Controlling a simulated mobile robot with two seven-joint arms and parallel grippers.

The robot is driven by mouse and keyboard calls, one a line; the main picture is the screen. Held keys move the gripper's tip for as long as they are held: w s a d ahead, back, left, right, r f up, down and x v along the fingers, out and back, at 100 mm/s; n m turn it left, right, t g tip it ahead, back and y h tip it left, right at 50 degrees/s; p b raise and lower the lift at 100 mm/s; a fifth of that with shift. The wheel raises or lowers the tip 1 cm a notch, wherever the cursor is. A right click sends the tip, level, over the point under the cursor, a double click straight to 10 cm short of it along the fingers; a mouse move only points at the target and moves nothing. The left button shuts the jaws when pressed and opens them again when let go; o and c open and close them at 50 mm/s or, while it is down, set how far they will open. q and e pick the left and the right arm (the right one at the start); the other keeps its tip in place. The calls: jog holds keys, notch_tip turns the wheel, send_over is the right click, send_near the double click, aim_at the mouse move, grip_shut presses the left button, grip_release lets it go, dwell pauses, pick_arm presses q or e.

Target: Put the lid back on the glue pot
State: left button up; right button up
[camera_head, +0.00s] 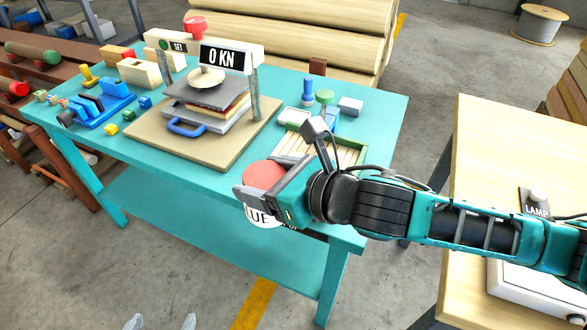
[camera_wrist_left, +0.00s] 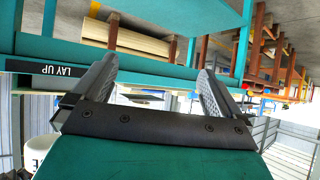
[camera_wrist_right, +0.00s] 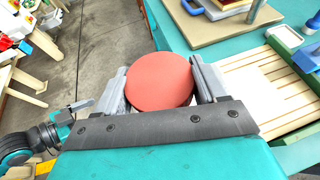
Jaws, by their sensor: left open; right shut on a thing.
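The glue pot (camera_head: 262,217) is white with black lettering and stands at the front edge of the teal table. The round red lid (camera_head: 262,176) is directly over the pot in the head view. My right gripper (camera_head: 262,178) is shut on the lid, which also shows between its fingers in the right wrist view (camera_wrist_right: 160,80). The gripper hides the pot's rim, so I cannot tell whether the lid touches it. My left gripper (camera_head: 161,321) is open and empty, low in front of the table.
Behind the pot are a slatted tray (camera_head: 318,150) and small blue and green items. A press with a 0 kN display (camera_head: 224,57) stands on a board (camera_head: 150,135). A wooden table (camera_head: 490,150) is at right. Floor is clear in front.

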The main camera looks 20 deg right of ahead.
pick_arm(q)
jog(key=shift+w, duration=0.1)
pick_arm(e)
jog(key=shift+a+r+n+y, duration=0.1)
jog(key=shift+a+n+y, duration=0.25)
jog(key=shift+a, duration=0.2)
grip_shut()
pick_arm(q)
jog(key=v, duration=1.2)
jog(key=shift+w+a, duration=0.1)
jog(key=x, duration=1.2)
